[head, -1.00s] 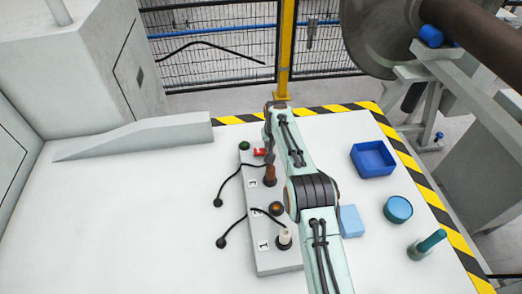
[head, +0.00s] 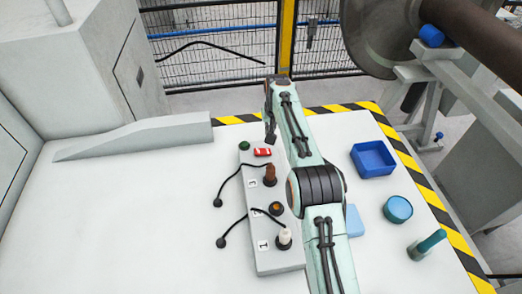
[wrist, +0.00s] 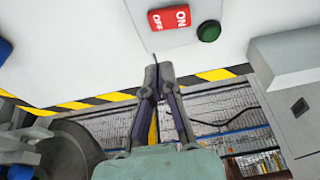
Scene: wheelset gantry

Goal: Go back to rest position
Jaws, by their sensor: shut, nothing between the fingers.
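My gripper (head: 271,138) is in the air at the far end of the control panel (head: 274,257) in the head view. In the wrist view my gripper (wrist: 158,72) has its fingertips together and nothing between them. The panel carries a red switch (head: 262,152), marked ON and OFF in the wrist view (wrist: 169,19), and a green button (head: 244,146), also seen in the wrist view (wrist: 208,31). The fingers look apart from both.
The panel also has a brown plug (head: 270,173), a white plug (head: 284,237) and black cables. To the right are a blue bin (head: 373,159), a round blue container (head: 398,209), a light blue block (head: 354,221) and a teal-handled object (head: 430,242).

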